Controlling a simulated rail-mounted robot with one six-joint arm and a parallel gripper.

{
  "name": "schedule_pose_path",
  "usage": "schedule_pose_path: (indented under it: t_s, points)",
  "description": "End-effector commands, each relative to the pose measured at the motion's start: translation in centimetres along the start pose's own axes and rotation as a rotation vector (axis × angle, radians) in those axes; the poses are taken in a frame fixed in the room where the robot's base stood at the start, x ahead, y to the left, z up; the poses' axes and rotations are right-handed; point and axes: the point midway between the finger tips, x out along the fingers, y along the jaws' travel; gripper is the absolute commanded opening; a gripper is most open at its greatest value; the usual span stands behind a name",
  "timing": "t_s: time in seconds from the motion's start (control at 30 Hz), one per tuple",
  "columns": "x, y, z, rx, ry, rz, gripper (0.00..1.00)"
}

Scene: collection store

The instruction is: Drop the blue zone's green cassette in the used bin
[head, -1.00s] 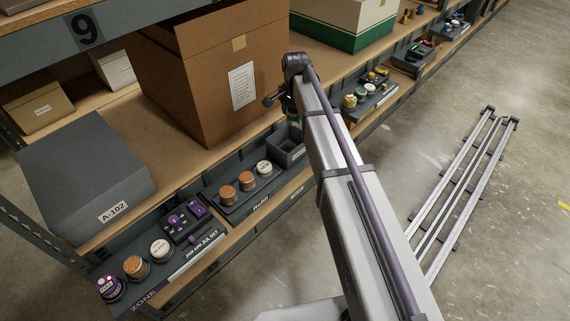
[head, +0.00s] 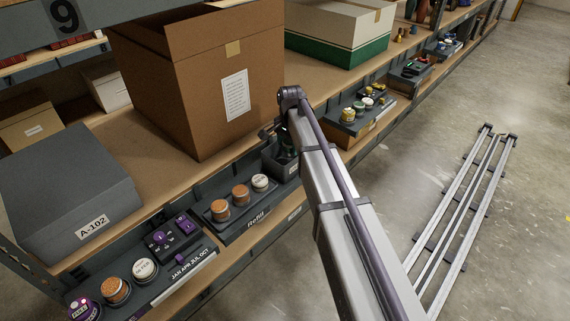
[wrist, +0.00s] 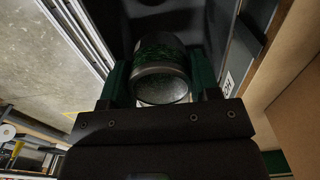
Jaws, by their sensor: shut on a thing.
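My gripper (wrist: 160,88) is shut on a dark cylinder with a green tint, the green cassette (wrist: 160,65), in the wrist view. Its round, paler end faces the camera, between two green fingers. In the head view my gripper (head: 285,148) is small and dark, partly hidden by my arm, at the open dark grey bin (head: 272,167) on the shelf edge. The bin's dark inside (wrist: 160,18) shows beyond the cassette in the wrist view. I cannot tell how deep the cassette is in the bin.
Left of the bin is a tray marked Refill (head: 257,218) with several round canisters. A large brown carton (head: 205,100) stands behind. A tray of yellow and green canisters (head: 358,120) lies to the right. The floor (head: 440,130) at right is open around the rails.

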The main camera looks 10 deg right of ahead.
Motion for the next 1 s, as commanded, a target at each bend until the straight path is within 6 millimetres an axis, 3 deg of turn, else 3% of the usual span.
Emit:
schedule_pose_path:
  t_s: [0.33,0.77,0.87,1.0]
  points:
    - [0.0,0.1,0.0,0.000,0.000,0.001,0.86]
    - [-0.2,0.3,0.1,0.001,-0.001,0.005,0.86]
    - [-1.1,0.3,0.1,0.001,-0.001,0.006,0.86]
    - [-4.0,0.2,0.0,0.001,-0.001,0.004,0.86]
